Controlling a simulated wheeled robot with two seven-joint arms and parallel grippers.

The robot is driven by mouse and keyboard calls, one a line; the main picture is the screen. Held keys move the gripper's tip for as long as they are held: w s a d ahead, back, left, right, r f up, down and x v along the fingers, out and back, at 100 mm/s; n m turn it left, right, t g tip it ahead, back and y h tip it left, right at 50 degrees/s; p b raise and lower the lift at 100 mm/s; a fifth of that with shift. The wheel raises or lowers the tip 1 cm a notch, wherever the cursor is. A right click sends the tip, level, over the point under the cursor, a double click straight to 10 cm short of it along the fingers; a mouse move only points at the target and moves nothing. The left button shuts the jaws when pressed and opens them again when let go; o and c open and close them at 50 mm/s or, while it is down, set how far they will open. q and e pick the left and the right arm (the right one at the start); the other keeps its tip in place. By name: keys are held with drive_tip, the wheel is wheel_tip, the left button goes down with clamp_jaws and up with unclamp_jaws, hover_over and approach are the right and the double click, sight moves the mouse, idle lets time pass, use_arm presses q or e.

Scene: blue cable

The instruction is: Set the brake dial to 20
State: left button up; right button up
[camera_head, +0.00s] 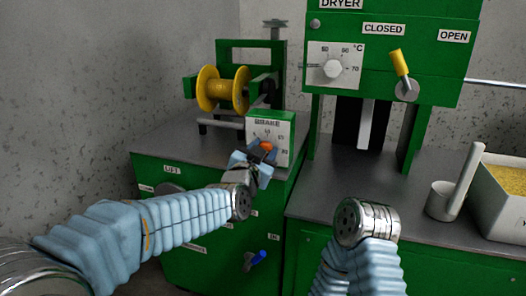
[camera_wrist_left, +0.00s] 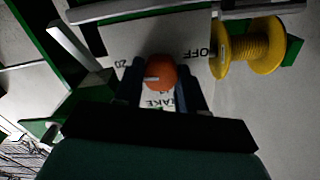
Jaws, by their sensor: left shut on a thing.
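The brake dial's round orange knob (camera_head: 266,146) sits on the front of a small green box with a white plate labelled BRAKE (camera_head: 268,123). My left gripper (camera_head: 256,157) is at this knob. In the left wrist view, the gripper's two dark fingers (camera_wrist_left: 160,88) are shut on either side of the orange knob (camera_wrist_left: 161,72). A pale mark on the knob lies toward its left side. The labels 20 (camera_wrist_left: 121,63) and OFF (camera_wrist_left: 197,53) show to its left and right. The exact setting is unclear. My right wrist shows in the head view, but its fingers do not.
A yellow spool (camera_head: 209,88) stands behind the brake box. A green dryer panel (camera_head: 385,40) with a white dial (camera_head: 333,69) and yellow-handled lever (camera_head: 399,63) stands to the right. A white mug-like cup (camera_head: 440,201) and a bin of yellow grains (camera_head: 503,205) are far right.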

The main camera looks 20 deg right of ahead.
use_arm(q)
drive_tip(key=shift+f, duration=0.15)
idle(0.3)
drive_tip(key=o, duration=1.1)
drive_tip(key=shift+c, duration=0.2)
drive_tip(key=v, duration=1.3)
drive_tip(key=shift+s+a+b, duration=0.25)
drive_tip(key=shift+s+b, duration=0.1)
drive_tip(key=shift+b, duration=0.05)
